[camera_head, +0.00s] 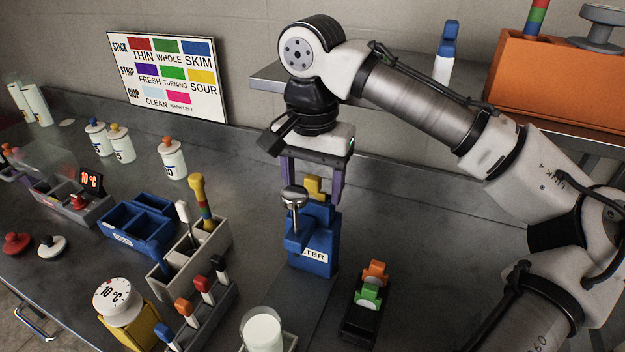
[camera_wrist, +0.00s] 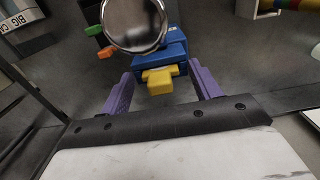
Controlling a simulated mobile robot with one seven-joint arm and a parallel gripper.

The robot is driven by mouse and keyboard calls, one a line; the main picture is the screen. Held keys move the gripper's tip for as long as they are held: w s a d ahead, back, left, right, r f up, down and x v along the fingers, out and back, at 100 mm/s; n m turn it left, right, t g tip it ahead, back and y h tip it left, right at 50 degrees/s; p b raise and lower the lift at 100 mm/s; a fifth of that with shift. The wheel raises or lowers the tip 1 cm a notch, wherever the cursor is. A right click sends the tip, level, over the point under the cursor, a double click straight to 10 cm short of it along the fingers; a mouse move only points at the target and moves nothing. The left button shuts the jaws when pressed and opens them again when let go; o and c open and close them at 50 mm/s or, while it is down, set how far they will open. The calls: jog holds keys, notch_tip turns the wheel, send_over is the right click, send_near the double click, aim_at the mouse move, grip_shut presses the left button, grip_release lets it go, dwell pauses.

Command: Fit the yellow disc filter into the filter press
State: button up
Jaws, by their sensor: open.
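The yellow disc filter (camera_head: 314,187) shows as a yellow tab standing up at the top of the blue filter press (camera_head: 312,228). It also shows in the wrist view (camera_wrist: 160,82), against the blue press body (camera_wrist: 172,50). Its disc part is hidden, so I cannot tell how deep it sits. The press has a round silver knob (camera_head: 294,195) on top, large in the wrist view (camera_wrist: 135,22). My gripper (camera_head: 312,192) is open above the press. Its purple fingers stand on either side of the yellow tab, with visible gaps in the wrist view.
A black rack (camera_head: 352,324) holds an orange filter (camera_head: 376,271) and a green filter (camera_head: 369,291) right of the press. A grey holder (camera_head: 165,284) with sticks and a glass of milk (camera_head: 262,335) stand to the left and front. A raised shelf holds an orange box (camera_head: 560,80).

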notch_tip(320, 180, up, 12)
jog(key=shift+r, duration=0.15)
dwell(0.5)
